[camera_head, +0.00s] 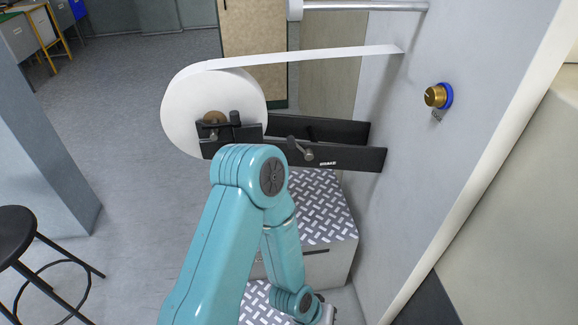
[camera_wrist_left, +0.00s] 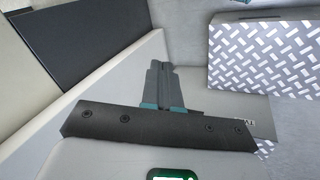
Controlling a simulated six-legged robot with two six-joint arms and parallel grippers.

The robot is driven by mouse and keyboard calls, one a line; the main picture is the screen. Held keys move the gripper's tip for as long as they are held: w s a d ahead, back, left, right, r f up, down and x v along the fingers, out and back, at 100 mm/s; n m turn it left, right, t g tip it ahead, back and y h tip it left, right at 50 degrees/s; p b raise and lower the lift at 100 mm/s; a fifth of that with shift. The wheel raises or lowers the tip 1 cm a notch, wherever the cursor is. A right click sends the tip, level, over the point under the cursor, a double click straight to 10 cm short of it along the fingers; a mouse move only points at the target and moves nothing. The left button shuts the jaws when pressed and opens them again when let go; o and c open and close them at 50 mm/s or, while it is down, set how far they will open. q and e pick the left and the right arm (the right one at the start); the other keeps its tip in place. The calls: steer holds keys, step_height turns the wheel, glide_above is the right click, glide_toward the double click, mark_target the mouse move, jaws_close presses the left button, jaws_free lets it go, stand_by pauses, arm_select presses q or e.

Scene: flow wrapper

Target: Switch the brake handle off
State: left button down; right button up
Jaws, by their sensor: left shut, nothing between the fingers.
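The brake handle (camera_head: 302,151) is a small grey lever with a rounded end, on the side of the black roll-holder arm (camera_head: 360,158) beside a white label that seems to read BRAKE. It points down to the right. My left arm bends in front of the holder, with its forearm hanging down below the handle. My left gripper (camera_wrist_left: 160,75) shows in the left wrist view, its two grey fingers shut together and empty. It is apart from the handle, which I cannot make out in that view. My right gripper is not in view.
A white film roll (camera_head: 190,110) sits on the holder, its strip (camera_head: 320,55) running to the grey machine wall (camera_head: 395,130). A brass knob (camera_head: 434,97) with a blue ring is on that wall. A tread-plate step (camera_head: 325,205) stands below. A black stool (camera_head: 15,235) is at left.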

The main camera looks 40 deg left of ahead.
mark_target(300, 149)
arm_select(q)
steer(key=w+a+f+n+t+y+b, duration=0.2)
steer(key=w+a+n+t+b, duration=0.35)
steer(key=w+a+b, duration=0.45)
steer(key=w+a+r+n+t+y+b, duration=0.35)
steer(key=w+a+r+n+b, duration=0.2)
steer(key=a+n, duration=0.2)
steer(key=s+a+r+n+t+y+b, duration=0.2)
steer(key=a+r+n+t+y+b, duration=0.1)
steer(key=a+r+n+b, duration=0.2)
steer(key=s+a+r+n+t+y+b, duration=0.3)
steer(key=a+r+n+b, duration=0.3)
steer(key=r, duration=0.3)
steer(key=shift+s+a+t+y+b, duration=0.25)
steer(key=shift+s+t+y+b, duration=0.1)
steer(key=shift+t+b, duration=0.5)
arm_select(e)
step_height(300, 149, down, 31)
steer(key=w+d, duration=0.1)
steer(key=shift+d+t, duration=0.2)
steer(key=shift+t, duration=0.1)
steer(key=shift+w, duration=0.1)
